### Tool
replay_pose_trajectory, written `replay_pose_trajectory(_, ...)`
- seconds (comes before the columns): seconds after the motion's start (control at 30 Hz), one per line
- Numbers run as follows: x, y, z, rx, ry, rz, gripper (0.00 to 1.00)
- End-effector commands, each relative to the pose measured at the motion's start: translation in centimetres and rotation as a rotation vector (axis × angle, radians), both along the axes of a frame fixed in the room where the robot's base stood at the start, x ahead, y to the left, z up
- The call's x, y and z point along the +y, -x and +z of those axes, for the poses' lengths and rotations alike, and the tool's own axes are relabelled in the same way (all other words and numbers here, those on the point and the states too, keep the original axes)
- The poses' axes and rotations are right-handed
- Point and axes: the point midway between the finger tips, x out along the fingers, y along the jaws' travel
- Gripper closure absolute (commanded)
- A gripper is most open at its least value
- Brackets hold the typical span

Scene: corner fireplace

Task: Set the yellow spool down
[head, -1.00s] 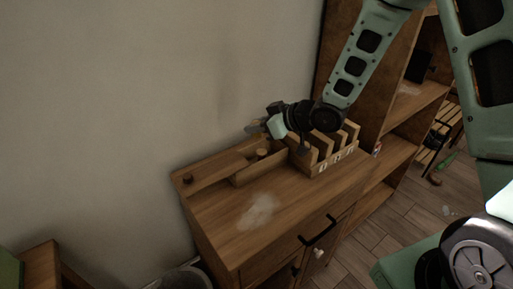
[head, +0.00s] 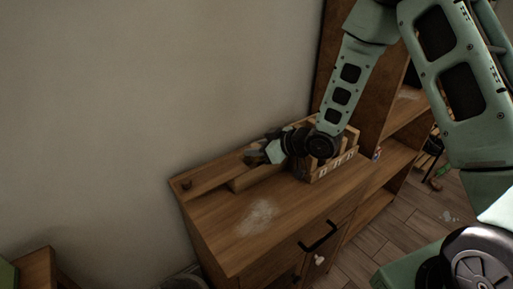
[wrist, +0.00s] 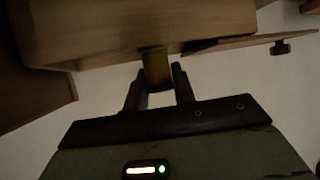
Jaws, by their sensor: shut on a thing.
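The yellow spool (wrist: 156,66) shows in the wrist view as a short, dull yellow cylinder between the two fingers. My gripper (wrist: 157,80) is shut on it. The spool's far end meets or lies behind the edge of a wooden piece (wrist: 140,32); I cannot tell whether they touch. In the head view my gripper (head: 254,158) is low over the back of the wooden cabinet (head: 222,222), left of the slotted wooden rack. The spool is hidden there behind the gripper.
The slotted wooden rack (head: 336,167) stands close to the right of my wrist. The front of the top is clear apart from a pale smudge.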

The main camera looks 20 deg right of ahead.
Motion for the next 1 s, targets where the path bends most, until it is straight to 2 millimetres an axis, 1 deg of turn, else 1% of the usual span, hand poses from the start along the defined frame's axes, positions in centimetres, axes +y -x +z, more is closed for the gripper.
replay_pose_trajectory(0.03,0.0,0.0,-0.3,0.0,0.0,0.0,0.95)
replay_pose_trajectory(0.07,0.0,0.0,-0.3,0.0,0.0,0.0,0.71)
replay_pose_trajectory(0.1,0.0,0.0,-0.2,0.0,0.0,0.0,0.6)
replay_pose_trajectory(0.13,0.0,0.0,-0.1,0.0,0.0,0.0,0.52)
replay_pose_trajectory(0.43,0.0,0.0,0.0,0.0,0.0,0.0,0.52)
replay_pose_trajectory(0.57,0.0,0.0,1.0,-0.001,-0.001,0.0,0.52)
replay_pose_trajectory(0.67,-1.0,0.9,1.5,-0.002,0.0,-0.003,0.52)
replay_pose_trajectory(1.0,-5.2,5.8,5.0,-0.001,0.0,-0.004,0.52)
